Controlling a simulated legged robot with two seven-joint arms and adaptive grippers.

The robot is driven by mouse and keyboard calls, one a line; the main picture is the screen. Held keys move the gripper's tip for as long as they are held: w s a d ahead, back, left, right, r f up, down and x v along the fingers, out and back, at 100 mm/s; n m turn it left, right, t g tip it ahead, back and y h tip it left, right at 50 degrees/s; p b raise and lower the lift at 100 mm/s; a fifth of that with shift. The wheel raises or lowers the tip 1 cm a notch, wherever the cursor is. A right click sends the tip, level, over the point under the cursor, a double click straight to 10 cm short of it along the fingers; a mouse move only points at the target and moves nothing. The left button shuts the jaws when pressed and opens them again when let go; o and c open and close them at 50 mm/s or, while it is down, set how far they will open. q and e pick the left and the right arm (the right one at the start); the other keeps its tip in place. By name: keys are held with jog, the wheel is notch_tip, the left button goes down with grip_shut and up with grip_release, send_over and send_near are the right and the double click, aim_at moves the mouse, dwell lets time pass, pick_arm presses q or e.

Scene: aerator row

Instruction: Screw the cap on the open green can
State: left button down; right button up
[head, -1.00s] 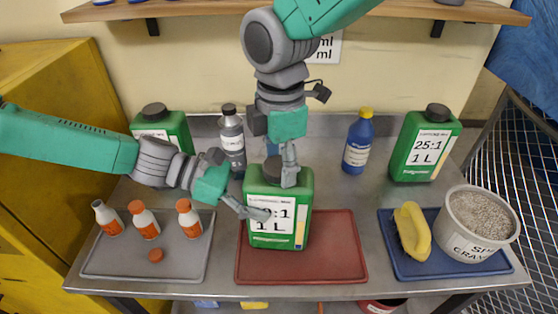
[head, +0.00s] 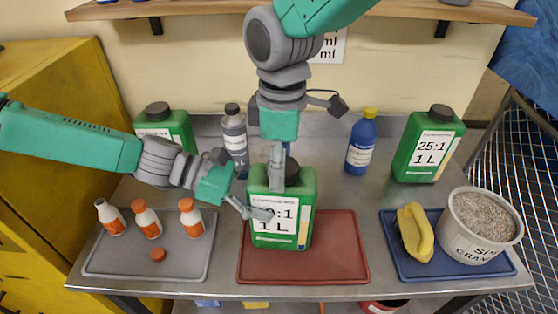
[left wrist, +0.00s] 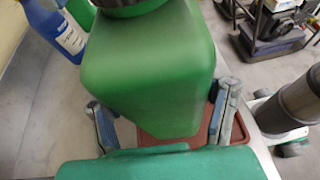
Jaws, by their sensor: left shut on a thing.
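The green can (head: 300,190) with a white label stands upright on the red tray, and its green body fills the middle of the left wrist view (left wrist: 150,70). My left gripper (head: 258,212) is shut on the can from the left; its two fingers show on either side of the can in the left wrist view (left wrist: 165,120). A black cap (head: 293,173) is at the top of the can, partly hidden by my right gripper (head: 278,178). The right gripper points straight down at the cap; whether its fingers grip it is hidden. Whether the cap is seated cannot be told.
The red tray (head: 340,255) has free room on its right. A grey tray (head: 130,270) holds small bottles and a loose orange cap (head: 157,254). A blue tray (head: 455,268) holds a brush (head: 415,232) and a granule tub (head: 480,238). Capped cans and bottles stand behind.

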jog(key=shift+d+r, duration=0.1)
jog(key=shift+r, duration=2.15)
jog(key=n, duration=0.3)
jog(key=shift+s+a+r, duration=0.3)
jog(key=shift+s, duration=0.1)
jog(key=n, duration=0.3)
jog(key=shift+r, duration=0.4)
jog(key=shift+w+r+n, duration=0.1)
jog(key=shift+r+n, duration=0.25)
jog(key=shift+n, duration=0.55)
jog(key=n, duration=0.1)
jog(key=r+n, duration=0.1)
jog(key=shift+w+d+r+n, duration=0.15)
jog(key=shift+w+d+n, duration=0.2)
jog(key=shift+n, duration=0.05)
jog(key=shift+a, duration=0.1)
